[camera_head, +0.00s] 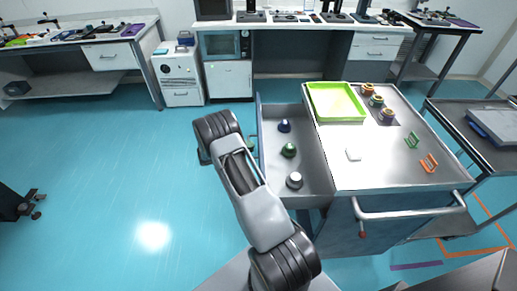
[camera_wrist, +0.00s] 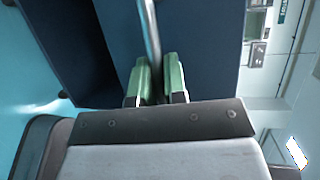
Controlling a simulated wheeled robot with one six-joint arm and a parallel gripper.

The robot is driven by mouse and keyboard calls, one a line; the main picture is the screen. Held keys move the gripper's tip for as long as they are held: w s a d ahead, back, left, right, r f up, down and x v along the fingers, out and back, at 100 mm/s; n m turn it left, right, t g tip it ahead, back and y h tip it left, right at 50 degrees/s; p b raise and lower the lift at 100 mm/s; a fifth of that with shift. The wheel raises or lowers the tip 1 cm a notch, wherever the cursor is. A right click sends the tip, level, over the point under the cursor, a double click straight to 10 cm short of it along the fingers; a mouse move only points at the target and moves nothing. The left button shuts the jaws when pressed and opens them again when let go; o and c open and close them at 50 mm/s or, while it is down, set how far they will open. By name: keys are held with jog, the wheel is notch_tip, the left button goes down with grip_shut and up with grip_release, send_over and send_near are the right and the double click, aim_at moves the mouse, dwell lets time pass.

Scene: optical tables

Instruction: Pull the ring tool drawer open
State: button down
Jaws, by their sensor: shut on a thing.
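The drawer (camera_head: 302,160) stands pulled out from the left side of the grey cart (camera_head: 345,172). Inside it are a blue knob-like piece (camera_head: 284,126), a green one (camera_head: 289,150) and a grey-white one (camera_head: 294,180). In the wrist view, my gripper (camera_wrist: 158,85) has its green fingers shut on a grey bar handle (camera_wrist: 150,30) in front of the dark blue drawer front (camera_wrist: 200,40). In the head view, my arm hides most of the gripper and the handle at the drawer's left side.
Open floor (camera_head: 120,170) lies to the left. Another cart (camera_head: 480,150) stands at right.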

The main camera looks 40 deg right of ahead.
jog(key=w+a+b, duration=0.1)
jog(key=w+a, duration=0.5)
jog(key=a, duration=0.2)
jog(key=shift+w+a, duration=0.2)
jog(key=shift+w, duration=0.1)
jog(key=c, duration=1.2)
grip_release()
jog(key=shift+a, duration=0.1)
jog(key=b+v, duration=0.1)
jog(key=v, duration=1.2)
jog(key=shift+a+r+b, duration=0.15)
jog(key=shift+a+b, duration=0.2)
jog(key=shift+a, duration=0.05)
